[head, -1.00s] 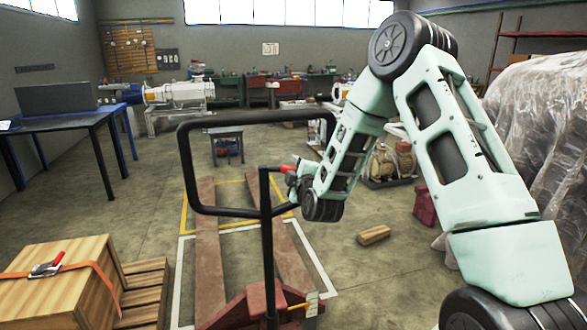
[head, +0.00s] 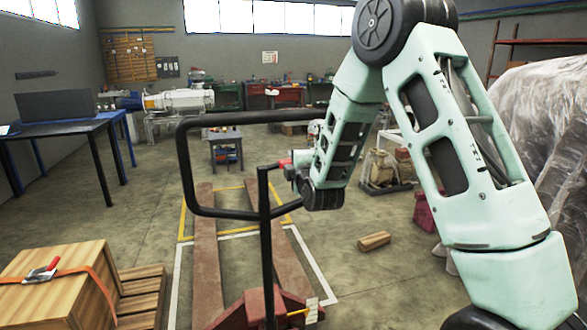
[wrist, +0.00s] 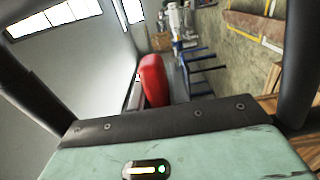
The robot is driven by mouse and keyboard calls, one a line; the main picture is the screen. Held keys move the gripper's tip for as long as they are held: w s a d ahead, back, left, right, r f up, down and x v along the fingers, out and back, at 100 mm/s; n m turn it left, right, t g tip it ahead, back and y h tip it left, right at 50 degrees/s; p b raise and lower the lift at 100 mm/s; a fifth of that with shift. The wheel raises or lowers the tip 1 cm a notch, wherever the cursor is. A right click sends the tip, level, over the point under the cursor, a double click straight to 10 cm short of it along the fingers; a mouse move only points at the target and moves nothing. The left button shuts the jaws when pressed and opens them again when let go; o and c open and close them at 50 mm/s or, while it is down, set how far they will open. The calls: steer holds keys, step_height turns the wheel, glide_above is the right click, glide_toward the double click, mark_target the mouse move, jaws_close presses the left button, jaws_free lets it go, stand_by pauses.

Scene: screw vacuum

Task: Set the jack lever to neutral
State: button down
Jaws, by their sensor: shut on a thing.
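The pallet jack stands in front of me in the head view, with a black loop handle (head: 188,165) on an upright black bar (head: 265,240). A small red lever (head: 286,161) sits beside the top of that bar, inside the right part of the loop. My gripper (head: 294,172) is at the lever from the right, shut on it. My wrist partly hides the contact and the loop's right side. In the wrist view the red lever (wrist: 153,80) shows large, just beyond the dark front edge of my gripper; the fingertips are not clear there.
The jack's red base (head: 255,305) and brown forks (head: 204,240) extend away on the floor. A strapped wooden crate (head: 50,290) stands front left. A wood block (head: 374,241) lies to the right. A blue-legged table (head: 65,125) is at left. Plastic-wrapped goods (head: 545,150) stand right.

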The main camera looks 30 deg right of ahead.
steer(key=c, duration=1.3)
jaws_free()
steer(key=shift+s, duration=0.1)
steer(key=shift+b+v, duration=8.6)
steer(key=shift+b, duration=0.7)
steer(key=shift+r, duration=0.1)
